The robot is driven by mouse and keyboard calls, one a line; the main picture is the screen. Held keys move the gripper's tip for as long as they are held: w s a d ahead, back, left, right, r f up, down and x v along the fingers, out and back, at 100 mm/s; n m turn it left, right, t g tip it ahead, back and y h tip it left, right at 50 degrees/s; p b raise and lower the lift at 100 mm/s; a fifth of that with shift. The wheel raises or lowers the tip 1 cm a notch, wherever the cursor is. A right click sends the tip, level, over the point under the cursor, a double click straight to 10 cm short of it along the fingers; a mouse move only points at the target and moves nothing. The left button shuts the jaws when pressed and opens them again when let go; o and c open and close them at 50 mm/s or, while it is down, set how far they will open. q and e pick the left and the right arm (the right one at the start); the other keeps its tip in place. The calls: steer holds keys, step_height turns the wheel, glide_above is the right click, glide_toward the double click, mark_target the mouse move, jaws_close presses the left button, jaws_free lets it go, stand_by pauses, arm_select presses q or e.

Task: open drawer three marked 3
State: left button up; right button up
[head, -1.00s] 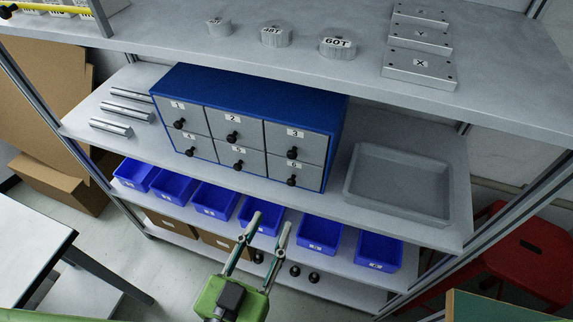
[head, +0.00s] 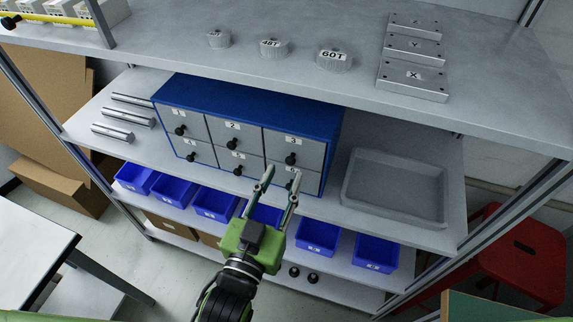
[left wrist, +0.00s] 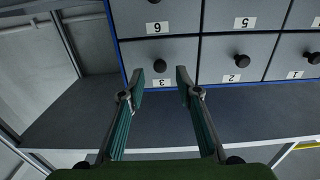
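The blue drawer cabinet (head: 225,92) stands on the middle shelf with grey numbered drawers, all shut. Drawer three (head: 312,150) is at the top right, its black knob (head: 290,158) below the label. My left gripper (head: 281,178) is open and empty, in front of the cabinet's right column and below the drawer three knob in the head view. It partly hides the lower right drawer. In the left wrist view, which is upside down, the drawer three knob (left wrist: 160,66) shows between and beyond the open fingers (left wrist: 159,84); neither finger touches it. My right gripper is not in view.
A grey tray (head: 352,201) sits right of the cabinet. Metal rods (head: 112,132) lie to its left. Blue bins (head: 318,235) line the shelf below. Weights (head: 335,60) and metal plates (head: 414,78) are on the top shelf, which overhangs the cabinet.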

mark_target(289, 163)
arm_select(q)
steer(key=shift+x, duration=1.7)
jaws_close()
